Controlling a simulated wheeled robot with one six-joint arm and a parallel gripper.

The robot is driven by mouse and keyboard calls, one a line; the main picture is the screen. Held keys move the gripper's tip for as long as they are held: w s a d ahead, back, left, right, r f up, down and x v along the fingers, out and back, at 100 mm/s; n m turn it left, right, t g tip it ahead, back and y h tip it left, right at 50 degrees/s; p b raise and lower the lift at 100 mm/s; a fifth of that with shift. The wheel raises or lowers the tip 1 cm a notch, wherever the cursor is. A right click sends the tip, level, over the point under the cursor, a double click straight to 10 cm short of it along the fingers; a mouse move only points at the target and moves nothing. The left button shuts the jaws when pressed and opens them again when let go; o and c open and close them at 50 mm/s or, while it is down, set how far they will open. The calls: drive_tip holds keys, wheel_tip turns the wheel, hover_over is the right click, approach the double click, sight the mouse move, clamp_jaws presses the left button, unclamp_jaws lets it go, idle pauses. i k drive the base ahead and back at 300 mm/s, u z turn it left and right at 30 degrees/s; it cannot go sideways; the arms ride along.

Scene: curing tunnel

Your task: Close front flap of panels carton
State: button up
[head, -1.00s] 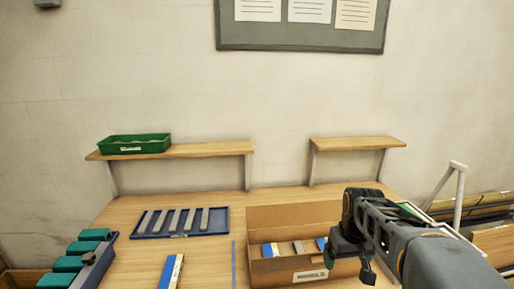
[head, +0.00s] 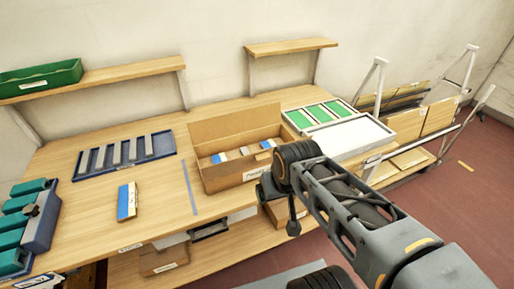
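The panels carton (head: 236,177) is an open cardboard box on the wooden workbench, in the middle of the head view. Its back flap (head: 236,126) stands up. Several blue, white and grey panels (head: 244,152) lie inside. A white label shows on its front wall, partly hidden by my arm. Whether the front flap hangs down against that wall I cannot tell. My gripper (head: 278,205) is at the carton's front right corner in the picture, nearer the camera. Its fingers are small and dark, and their opening is unclear.
A blue tray (head: 80,174) with grey strips and a blue-and-white block (head: 127,202) lie left of the carton. Teal parts sit in a holder (head: 44,222) far left. Green panels (head: 322,114) and a white board (head: 350,138) lie right. Shelves hang behind.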

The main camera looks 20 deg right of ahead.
sight(221, 169)
drive_tip(key=z, duration=1.05)
drive_tip(key=k, duration=0.65)
drive_tip(key=u, duration=1.55)
